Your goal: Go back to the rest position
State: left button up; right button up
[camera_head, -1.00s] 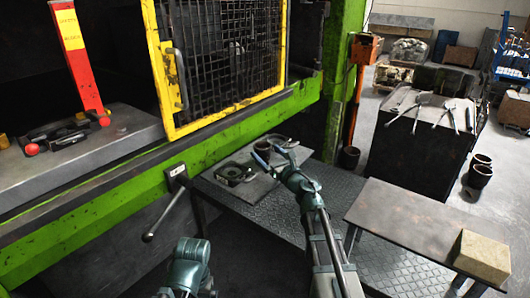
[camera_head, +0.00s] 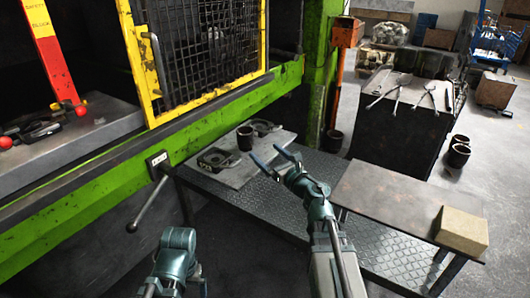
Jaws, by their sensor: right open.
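My right gripper (camera_head: 271,157) reaches up from the bottom right, its two blue-grey fingers spread and nothing between them. It is over the near right edge of a grey plate (camera_head: 236,177). A dark cup (camera_head: 245,138) stands upright on that plate, up and left of the fingers with a gap between in the picture. My left arm (camera_head: 175,254) shows only as a teal joint and link at the bottom left. Its gripper cannot be seen.
The press's green frame (camera_head: 100,172) and yellow mesh guard (camera_head: 141,72) stand on the left; a lever (camera_head: 146,205) juts out. Dark die pieces (camera_head: 218,158) share the plate. A table (camera_head: 390,200) bearing a tan block (camera_head: 461,231) is right. Tools lie on a dark bench (camera_head: 405,128).

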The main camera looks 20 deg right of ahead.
aim_at(250, 138)
jog(key=x, duration=1.1)
jog(key=shift+w+p, duration=0.3)
jog(key=shift+w, duration=0.05)
jog(key=shift+w+a+f, duration=0.1)
jog(key=shift+w, duration=0.15)
